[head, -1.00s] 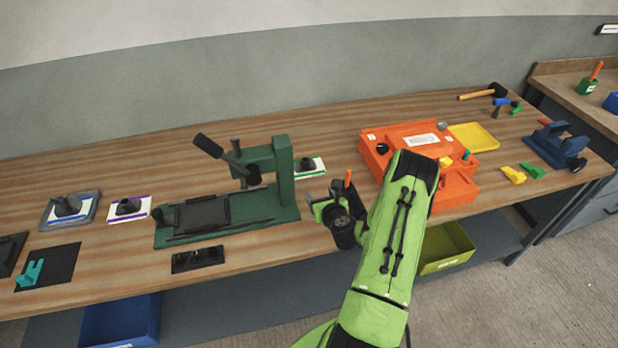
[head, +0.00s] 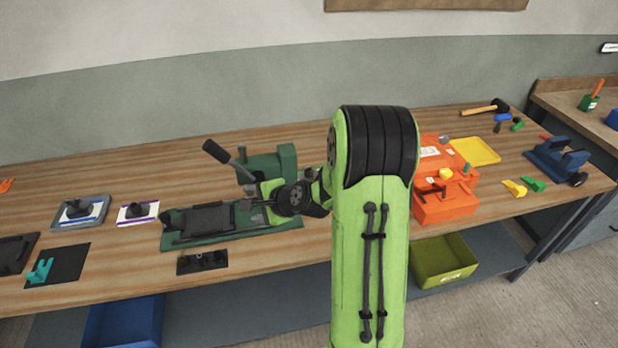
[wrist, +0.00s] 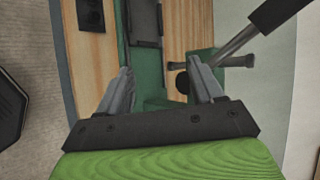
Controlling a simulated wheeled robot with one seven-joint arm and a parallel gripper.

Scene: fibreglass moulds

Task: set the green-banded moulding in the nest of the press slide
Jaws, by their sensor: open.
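The green press (head: 265,167) stands mid-bench with its black-handled lever up. Its dark slide (head: 207,221) extends to the left along the green base and looks empty; part of it shows at the top of the wrist view (wrist: 146,22). My gripper (head: 247,197) is open and appears empty, in front of the press column and over the right part of the base. In the wrist view its two fingers (wrist: 163,88) straddle the green base, with the press lever at right. The green-banded moulding is hidden now; a second ago it showed behind the press, at its right.
A purple-banded moulding (head: 138,211) and a blue-banded one in a grey tray (head: 80,211) lie left of the press. A black block (head: 202,262) lies in front. An orange case (head: 445,190) and yellow tray (head: 474,151) are at right, partly behind my arm.

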